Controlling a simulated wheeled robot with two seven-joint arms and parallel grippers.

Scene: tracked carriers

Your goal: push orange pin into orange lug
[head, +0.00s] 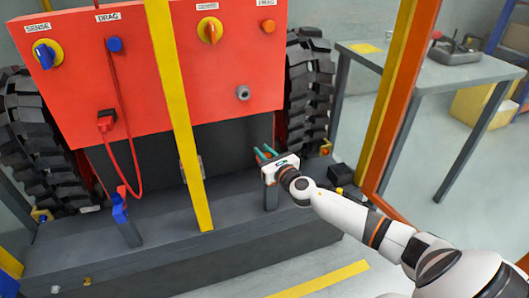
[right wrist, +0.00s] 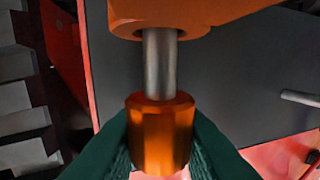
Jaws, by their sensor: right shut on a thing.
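The orange pin shows in the right wrist view as an orange head (right wrist: 160,135) with a grey metal shank (right wrist: 160,65). My right gripper (right wrist: 160,150) has its green fingers shut on both sides of the head. The shank points at the orange lug (right wrist: 225,12) at the top, and its far end is inside the outline of the lug's round hole. A length of bare shank shows between head and lug. How deep the tip sits is hidden. In the head view my right gripper (head: 264,154) is low in front of the machine; pin and lug are not clear there. My left gripper is not in view.
A red panel (head: 225,75) with knobs stands between two black tyres (head: 308,90). A yellow post (head: 178,110) stands left of my right gripper. A dark grey ledge (head: 165,240) runs below. A yellow and orange frame (head: 400,90) and a grey table (head: 430,70) are on the right.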

